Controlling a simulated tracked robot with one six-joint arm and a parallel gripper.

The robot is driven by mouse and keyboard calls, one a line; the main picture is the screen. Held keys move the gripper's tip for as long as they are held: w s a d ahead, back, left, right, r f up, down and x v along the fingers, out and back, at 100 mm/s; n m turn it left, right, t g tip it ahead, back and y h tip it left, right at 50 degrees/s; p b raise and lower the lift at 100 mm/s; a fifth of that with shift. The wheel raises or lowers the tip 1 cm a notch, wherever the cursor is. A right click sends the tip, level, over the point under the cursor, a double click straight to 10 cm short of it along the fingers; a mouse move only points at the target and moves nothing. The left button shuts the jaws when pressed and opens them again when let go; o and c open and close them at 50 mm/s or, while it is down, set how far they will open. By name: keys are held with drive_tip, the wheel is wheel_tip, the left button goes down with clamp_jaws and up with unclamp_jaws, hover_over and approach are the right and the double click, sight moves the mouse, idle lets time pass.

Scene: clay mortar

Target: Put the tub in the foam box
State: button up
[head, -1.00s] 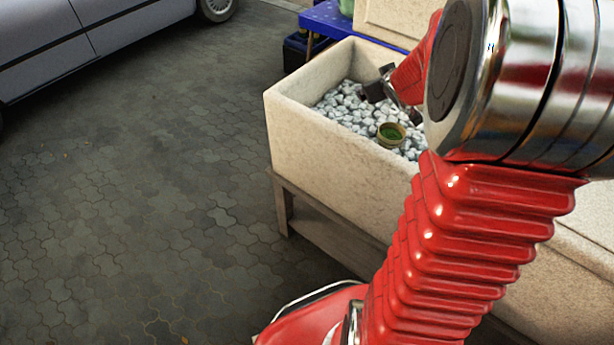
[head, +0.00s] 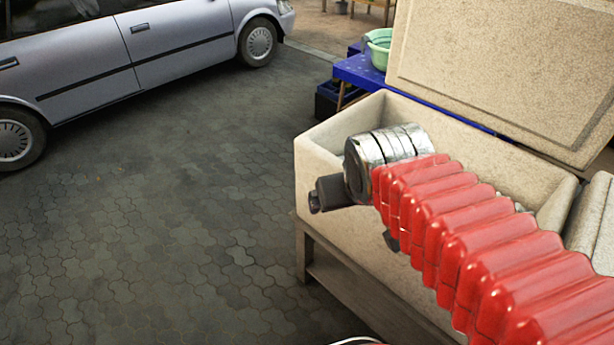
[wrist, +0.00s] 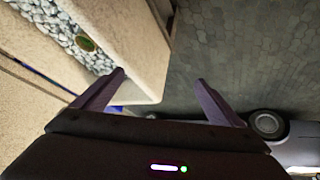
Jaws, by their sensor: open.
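The foam box (head: 315,178) is a pale speckled open box on a low stand. In the wrist view its wall (wrist: 143,45) shows, with a bed of grey-white lumps inside. The tub (wrist: 87,43), small and round with green contents, sits on those lumps inside the box. My arm hides the tub in the head view. My gripper (wrist: 161,77) is open and empty, its fingers spread wide. Paving and part of the box wall show beyond and between the fingers, and the tub is off to their left in the picture.
A pale lid panel (head: 500,65) stands up behind the box. A blue table (head: 365,72) with a green basin (head: 379,50) is behind it. The wooden stand (head: 345,280) carries the box. A silver car (head: 150,50) is parked at the left. Paving (head: 180,230) between is clear.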

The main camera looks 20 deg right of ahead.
drive_tip(key=s+a+y, duration=0.1)
drive_tip(key=s+a, duration=0.4)
drive_tip(key=shift+s+f+n+g+y, duration=0.25)
drive_tip(key=shift+f+n+g+y, duration=0.05)
drive_tip(key=shift+f+n+g, duration=0.1)
